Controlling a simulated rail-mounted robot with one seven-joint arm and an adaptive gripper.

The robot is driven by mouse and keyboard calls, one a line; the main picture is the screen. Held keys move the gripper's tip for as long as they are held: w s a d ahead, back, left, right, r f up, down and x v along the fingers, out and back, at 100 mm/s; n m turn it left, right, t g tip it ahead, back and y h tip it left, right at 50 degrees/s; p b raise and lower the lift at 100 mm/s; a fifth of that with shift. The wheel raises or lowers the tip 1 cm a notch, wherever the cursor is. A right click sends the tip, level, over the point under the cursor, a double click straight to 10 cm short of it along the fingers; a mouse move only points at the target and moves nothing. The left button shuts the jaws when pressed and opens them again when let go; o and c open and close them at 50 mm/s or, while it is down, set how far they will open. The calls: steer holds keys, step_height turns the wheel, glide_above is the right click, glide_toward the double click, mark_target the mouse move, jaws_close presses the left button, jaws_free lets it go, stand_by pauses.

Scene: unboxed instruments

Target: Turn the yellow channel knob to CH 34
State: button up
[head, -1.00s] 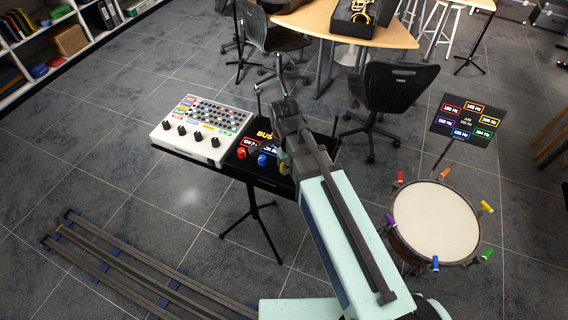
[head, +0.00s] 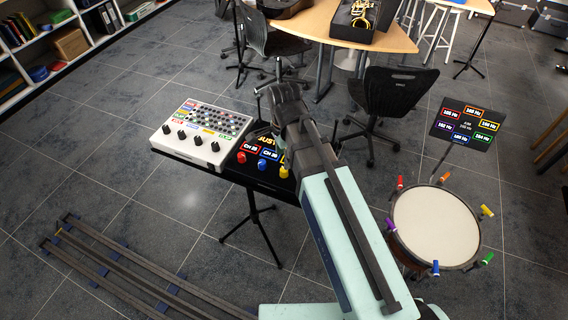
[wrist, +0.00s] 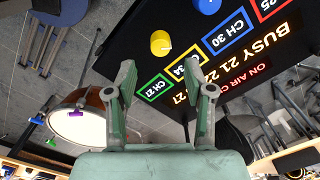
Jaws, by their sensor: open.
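The yellow knob (wrist: 160,43) is on the black panel (wrist: 130,25), with a white mark on its face. It also shows in the head view (head: 284,171), beside my arm. The yellow-framed label (wrist: 188,68) seems to read 34 and is partly hidden by a finger. My gripper (wrist: 160,76) is open and empty, its fingertips apart from the knob, which appears beyond them in the wrist view.
On the same panel are a blue knob (wrist: 208,5), a blue CH 30 label (wrist: 226,33), a green-framed label (wrist: 155,88) and BUSY text listing 21 and 27. A white mixer (head: 202,133) adjoins the panel. A drum (head: 435,225) stands right.

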step_height(320, 180, up, 5)
steer(key=shift+r, duration=0.2)
stand_by(0.6)
